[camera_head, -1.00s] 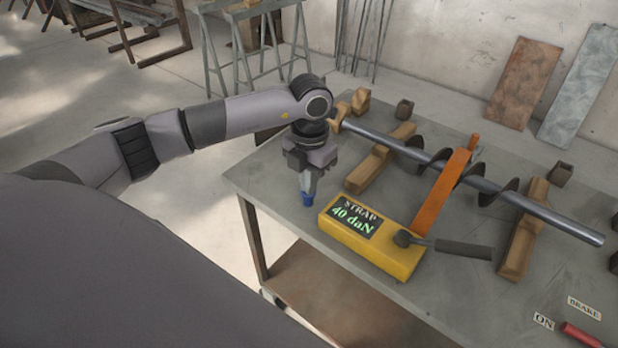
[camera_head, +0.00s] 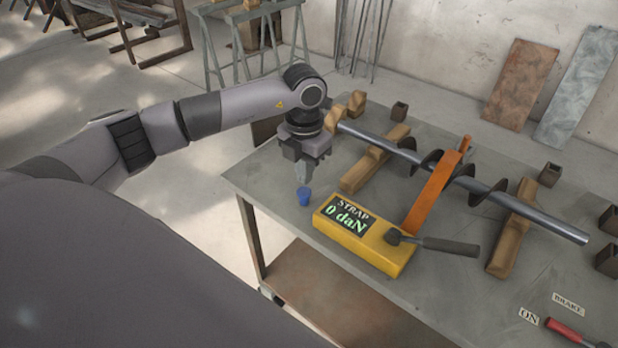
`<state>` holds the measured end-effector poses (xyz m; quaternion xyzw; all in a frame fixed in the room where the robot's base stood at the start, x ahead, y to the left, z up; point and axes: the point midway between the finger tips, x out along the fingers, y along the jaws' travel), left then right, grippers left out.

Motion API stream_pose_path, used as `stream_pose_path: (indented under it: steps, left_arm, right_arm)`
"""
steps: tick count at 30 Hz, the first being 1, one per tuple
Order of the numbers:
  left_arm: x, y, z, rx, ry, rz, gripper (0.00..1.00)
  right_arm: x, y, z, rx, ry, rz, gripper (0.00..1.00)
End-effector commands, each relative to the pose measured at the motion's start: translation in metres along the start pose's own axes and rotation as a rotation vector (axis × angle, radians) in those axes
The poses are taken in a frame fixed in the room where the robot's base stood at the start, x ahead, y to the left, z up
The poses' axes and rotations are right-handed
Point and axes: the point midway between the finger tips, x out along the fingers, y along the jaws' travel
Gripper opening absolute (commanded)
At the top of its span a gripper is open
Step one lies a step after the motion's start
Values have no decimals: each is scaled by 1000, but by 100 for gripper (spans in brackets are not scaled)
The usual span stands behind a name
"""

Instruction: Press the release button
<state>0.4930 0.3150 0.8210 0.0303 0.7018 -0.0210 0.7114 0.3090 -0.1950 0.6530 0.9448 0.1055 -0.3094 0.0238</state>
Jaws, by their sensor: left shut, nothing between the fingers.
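A blue button (camera_head: 305,197) stands up from the grey workbench (camera_head: 275,190), just left of the yellow strap box (camera_head: 360,240). The box's dark display (camera_head: 346,215) reads "STRAP 0 daN". My left gripper (camera_head: 303,181) points down with its fingers shut and empty, right above the blue button. I cannot tell whether the fingertips touch the button. An orange strap (camera_head: 432,190) runs from the box over the auger (camera_head: 408,155). My right gripper is out of view.
The auger lies across wooden supports (camera_head: 375,172) and (camera_head: 513,230). A dark-handled lever (camera_head: 440,244) sticks out from the box. A red handle (camera_head: 568,331) with "ON" and "BRAKE" labels is at the lower right. Small dark blocks stand behind the auger.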

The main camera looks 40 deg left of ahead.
Motion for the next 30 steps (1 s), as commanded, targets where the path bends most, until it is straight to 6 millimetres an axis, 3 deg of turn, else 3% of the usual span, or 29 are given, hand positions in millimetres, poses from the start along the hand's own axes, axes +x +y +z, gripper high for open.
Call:
stream_pose_path:
  steps: [1, 6, 12, 18, 30]
  left_arm:
    - [-16, 0, 2, 0, -6, -1, 0]
    - [-57, 0, 2, 1, -8, 0, 0]
    - [-89, -1, 2, 0, -6, -1, 0]
    - [-100, -1, 2, 1, -4, -1, 0]
    - [-100, -1, 2, 1, -4, -1, 0]
  right_arm:
    - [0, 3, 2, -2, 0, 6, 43]
    - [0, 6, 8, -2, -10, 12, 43]
    - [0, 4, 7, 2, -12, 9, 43]
    - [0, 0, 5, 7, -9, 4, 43]
    - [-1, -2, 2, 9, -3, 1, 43]
